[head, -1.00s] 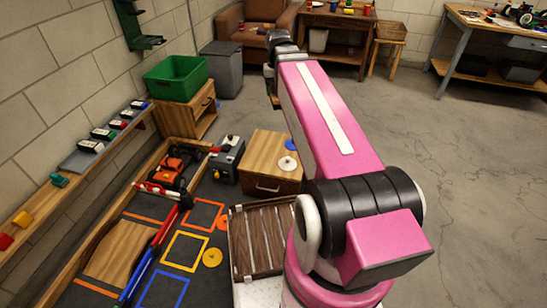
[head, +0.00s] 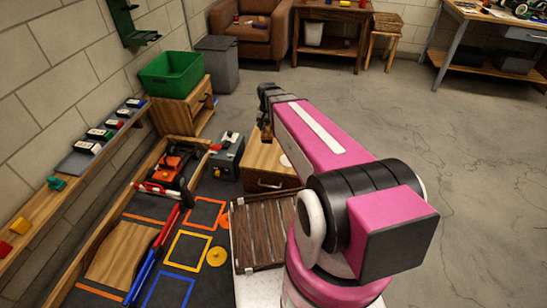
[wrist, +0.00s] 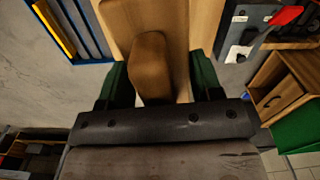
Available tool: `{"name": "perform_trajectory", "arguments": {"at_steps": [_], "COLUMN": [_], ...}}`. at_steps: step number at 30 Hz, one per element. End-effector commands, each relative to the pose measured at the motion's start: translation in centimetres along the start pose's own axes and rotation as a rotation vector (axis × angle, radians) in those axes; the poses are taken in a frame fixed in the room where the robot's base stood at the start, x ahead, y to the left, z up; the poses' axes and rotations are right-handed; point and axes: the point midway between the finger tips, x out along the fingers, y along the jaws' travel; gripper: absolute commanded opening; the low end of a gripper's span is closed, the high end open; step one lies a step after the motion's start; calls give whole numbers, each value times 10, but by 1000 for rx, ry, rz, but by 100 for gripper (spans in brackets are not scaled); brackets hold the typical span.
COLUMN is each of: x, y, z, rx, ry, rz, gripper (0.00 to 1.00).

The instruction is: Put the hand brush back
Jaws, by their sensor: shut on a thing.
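The hand brush shows in the wrist view as a rounded brown wooden piece (wrist: 151,62) between the two dark green fingers of my gripper (wrist: 160,85). My gripper is shut on it. Pale wood, which looks like the low cabinet's top, lies beyond it in that view. In the head view my gripper (head: 264,118) is over the far left part of the low wooden cabinet (head: 262,182), with a small brown part showing below it. I cannot tell whether the brush touches the cabinet top. Its bristles are not seen.
A grey toolbox (head: 227,160) stands just left of the low cabinet. A green bin (head: 171,72) sits on another wooden cabinet. A dark green bracket (head: 136,38) hangs on the wall. The floor at right is clear.

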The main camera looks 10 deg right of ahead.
Motion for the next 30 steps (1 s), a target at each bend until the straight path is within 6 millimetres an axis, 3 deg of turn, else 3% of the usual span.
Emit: {"name": "perform_trajectory", "arguments": {"at_steps": [6,12,22,30], "x": [61,106,136,159], "y": [-8,-12,-14,-6], "z": [3,9,11,-28], "rx": [51,94,122,123], "ry": [-2,-1,0,1], "rz": [1,0,0,0], "gripper": [40,40,40,40]}}
